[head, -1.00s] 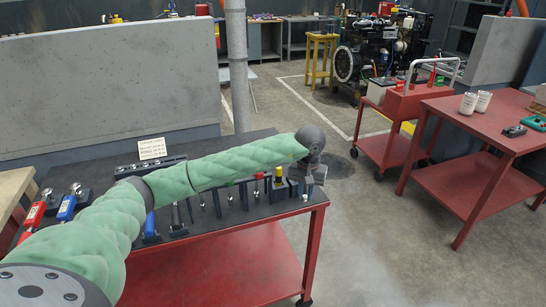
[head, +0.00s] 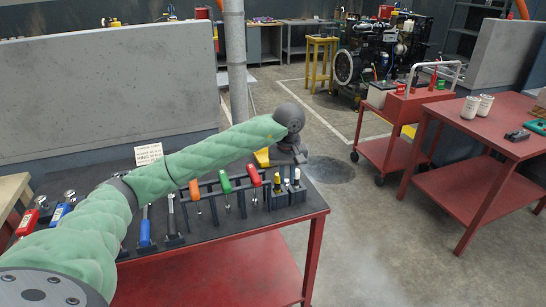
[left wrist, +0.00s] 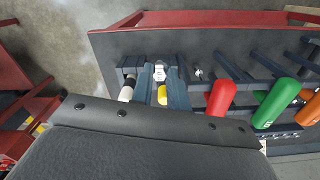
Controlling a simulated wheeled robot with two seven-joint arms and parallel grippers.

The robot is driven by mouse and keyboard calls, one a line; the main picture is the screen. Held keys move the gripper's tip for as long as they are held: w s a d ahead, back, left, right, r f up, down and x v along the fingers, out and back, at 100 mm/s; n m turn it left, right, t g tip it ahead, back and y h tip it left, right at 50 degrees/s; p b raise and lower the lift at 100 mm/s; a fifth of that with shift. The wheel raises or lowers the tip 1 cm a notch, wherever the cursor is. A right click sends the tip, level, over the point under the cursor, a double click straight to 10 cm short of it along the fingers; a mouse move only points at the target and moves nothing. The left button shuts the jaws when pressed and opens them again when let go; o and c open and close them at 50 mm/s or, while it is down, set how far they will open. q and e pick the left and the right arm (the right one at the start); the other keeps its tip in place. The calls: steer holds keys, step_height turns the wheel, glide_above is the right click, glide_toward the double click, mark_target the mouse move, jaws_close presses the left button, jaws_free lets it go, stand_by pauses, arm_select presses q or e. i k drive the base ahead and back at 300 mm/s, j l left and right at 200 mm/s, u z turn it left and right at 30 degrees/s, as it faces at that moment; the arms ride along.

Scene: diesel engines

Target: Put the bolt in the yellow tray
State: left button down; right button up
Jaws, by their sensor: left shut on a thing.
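My left gripper (head: 299,158) hangs over the far right part of the dark-topped red table. In the left wrist view its two blue-grey fingers (left wrist: 161,82) are closed on a small silver bolt (left wrist: 160,73), whose pale head shows between the tips. The bolt is too small to make out in the head view. My right gripper is not in view.
A rack in front of the gripper holds red (head: 253,175), green (head: 225,182) and orange (head: 194,188) screwdrivers. Beside it, a dark block holds a yellow-topped marker (head: 277,181) and a white one (head: 296,177). A red trolley (head: 398,122) stands beyond open floor at right.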

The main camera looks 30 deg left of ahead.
mark_target(265, 159)
steer(key=i+j, duration=0.55)
steer(key=i, duration=0.3)
